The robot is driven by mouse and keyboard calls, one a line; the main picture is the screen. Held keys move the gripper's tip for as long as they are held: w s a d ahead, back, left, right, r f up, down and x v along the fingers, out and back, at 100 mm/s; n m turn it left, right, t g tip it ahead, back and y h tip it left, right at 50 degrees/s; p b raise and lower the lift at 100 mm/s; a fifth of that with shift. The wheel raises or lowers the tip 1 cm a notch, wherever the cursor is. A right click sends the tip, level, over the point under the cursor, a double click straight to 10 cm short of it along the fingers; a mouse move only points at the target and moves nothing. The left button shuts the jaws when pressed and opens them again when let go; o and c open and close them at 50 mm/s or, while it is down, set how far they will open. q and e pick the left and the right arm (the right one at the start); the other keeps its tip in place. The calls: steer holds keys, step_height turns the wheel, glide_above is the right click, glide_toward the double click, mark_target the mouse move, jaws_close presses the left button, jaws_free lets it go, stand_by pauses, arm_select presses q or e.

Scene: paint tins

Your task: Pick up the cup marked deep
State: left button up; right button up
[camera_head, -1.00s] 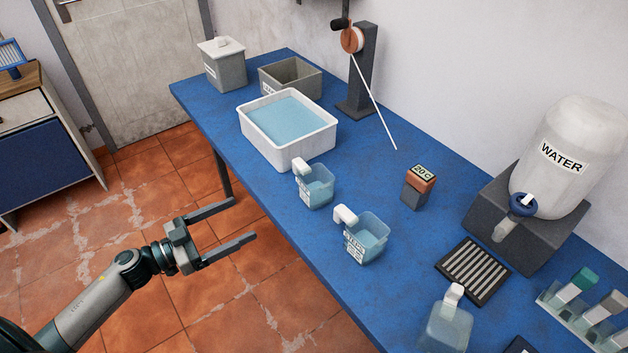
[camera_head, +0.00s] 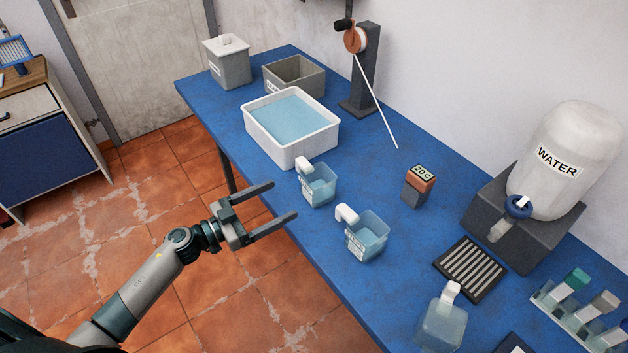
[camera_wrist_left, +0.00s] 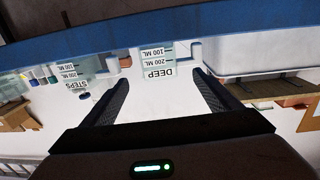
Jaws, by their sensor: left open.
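The cup marked deep (camera_head: 320,188) is a clear blue-tinted cup with a white handle, standing on the blue table beside the white basin. Its label does not read in the head view, but the left wrist view shows DEEP (camera_wrist_left: 158,62) upside down, with volume marks. My left gripper (camera_head: 284,200) is open and empty, off the table's front edge, with its fingers pointing toward the cup and apart from it. In the left wrist view the cup appears between the open fingers (camera_wrist_left: 161,82). My right gripper is not in view.
A similar cup marked STEPS (camera_head: 371,240) stands close to the right. The basin of blue liquid (camera_head: 305,150) is behind left. A timer block (camera_head: 418,187), a water jug (camera_head: 570,160), a slotted mat (camera_head: 471,269) and another cup (camera_head: 441,325) stand farther right.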

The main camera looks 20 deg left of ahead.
mark_target(306, 189)
arm_select(q)
steer(key=shift+x, duration=1.15)
steer(key=shift+w+d+p, duration=0.35)
steer(key=shift+p, duration=0.05)
steer(key=p+x, duration=0.1)
steer(key=x, duration=0.2)
steer(key=shift+w+d+f, duration=0.1)
steer(key=shift+w+d, duration=0.1)
steer(key=shift+d, duration=0.1)
steer(key=shift+w+d+f, duration=0.1)
steer(key=shift+w+d, duration=0.1)
steer(key=c, duration=1.2)
